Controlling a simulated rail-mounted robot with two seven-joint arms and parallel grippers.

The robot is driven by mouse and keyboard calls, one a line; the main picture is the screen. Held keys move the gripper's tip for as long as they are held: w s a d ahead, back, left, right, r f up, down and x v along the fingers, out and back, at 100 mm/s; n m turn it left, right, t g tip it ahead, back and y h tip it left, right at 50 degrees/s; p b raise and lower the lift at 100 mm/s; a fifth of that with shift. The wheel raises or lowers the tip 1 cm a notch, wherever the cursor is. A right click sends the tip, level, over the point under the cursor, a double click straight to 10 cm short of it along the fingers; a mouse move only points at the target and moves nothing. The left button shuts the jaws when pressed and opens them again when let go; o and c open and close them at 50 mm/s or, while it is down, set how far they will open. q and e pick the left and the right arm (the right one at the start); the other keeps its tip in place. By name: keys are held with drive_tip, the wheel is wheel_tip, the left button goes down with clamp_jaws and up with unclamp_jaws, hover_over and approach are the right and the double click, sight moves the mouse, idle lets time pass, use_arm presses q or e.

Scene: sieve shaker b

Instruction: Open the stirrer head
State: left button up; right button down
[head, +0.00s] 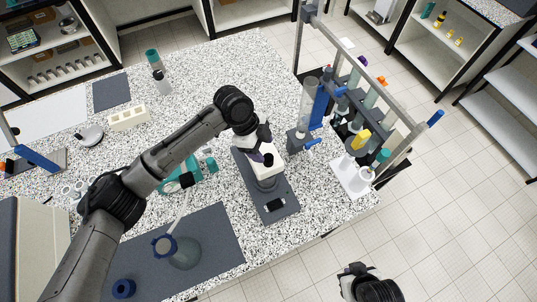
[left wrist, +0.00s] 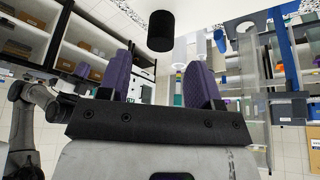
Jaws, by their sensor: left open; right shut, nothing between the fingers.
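The stirrer stands near the bench's right front part, with a white head (head: 266,172) over a dark grey base (head: 284,214). A small black knob (head: 269,159) shows on the head. My left gripper (head: 257,154) is at the head's back end and hides part of it. In the left wrist view its purple fingers (left wrist: 163,82) are spread with nothing gripped. A black cylinder (left wrist: 161,31) shows beyond them there; I cannot tell if it is the knob. My right gripper (head: 354,269) is shut and empty, off the bench over the floor.
A rack with a blue clamp (head: 320,104) and glass columns stands just right of the stirrer. A white holder (head: 350,179) is at the right edge. A flask (head: 184,253) stands on a dark mat (head: 221,238) at front left. The bench behind my left arm has free room.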

sight(268, 157)
use_arm(q)
drive_tip(key=shift+p+x, duration=0.4)
drive_tip(key=shift+x, duration=2.45)
clamp_jaws()
